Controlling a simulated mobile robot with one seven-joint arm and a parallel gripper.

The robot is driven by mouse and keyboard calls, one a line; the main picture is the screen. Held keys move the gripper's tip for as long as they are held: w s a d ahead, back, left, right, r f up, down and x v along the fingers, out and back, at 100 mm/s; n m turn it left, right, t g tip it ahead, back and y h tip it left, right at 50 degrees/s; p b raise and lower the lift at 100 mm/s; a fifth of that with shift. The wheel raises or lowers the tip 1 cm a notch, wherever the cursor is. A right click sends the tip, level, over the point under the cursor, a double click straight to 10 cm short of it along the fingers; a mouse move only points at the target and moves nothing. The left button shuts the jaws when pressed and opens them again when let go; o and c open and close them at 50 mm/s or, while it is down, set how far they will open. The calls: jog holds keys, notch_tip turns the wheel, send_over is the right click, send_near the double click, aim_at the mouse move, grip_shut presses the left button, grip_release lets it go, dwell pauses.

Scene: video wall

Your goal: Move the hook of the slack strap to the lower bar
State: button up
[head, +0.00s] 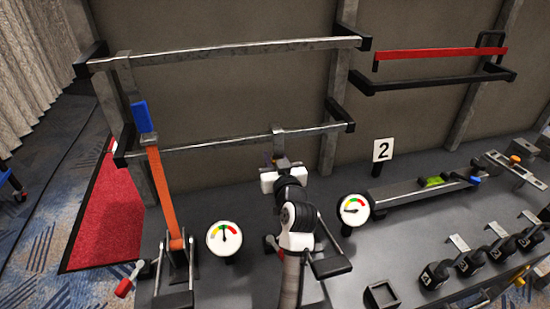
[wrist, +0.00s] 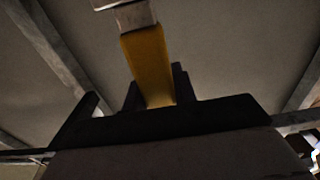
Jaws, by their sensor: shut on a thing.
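The upper bar (head: 225,52) and the lower bar (head: 220,141) run across the wall rack in the head view. My gripper (head: 278,163) is just below the right part of the lower bar, shut on a yellow strap end piece (wrist: 150,65). Its grey metal hook (head: 278,132) is at the lower bar in the head view; I cannot tell whether it is seated over it. The hook's metal also shows at the top of the wrist view (wrist: 136,16).
Two round gauges (head: 224,238) (head: 353,209) stand either side of my arm. A red bar (head: 440,54) and a black bar (head: 435,84) are at upper right. Several tools crowd the bench (head: 350,270) at right.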

jog(key=o, duration=1)
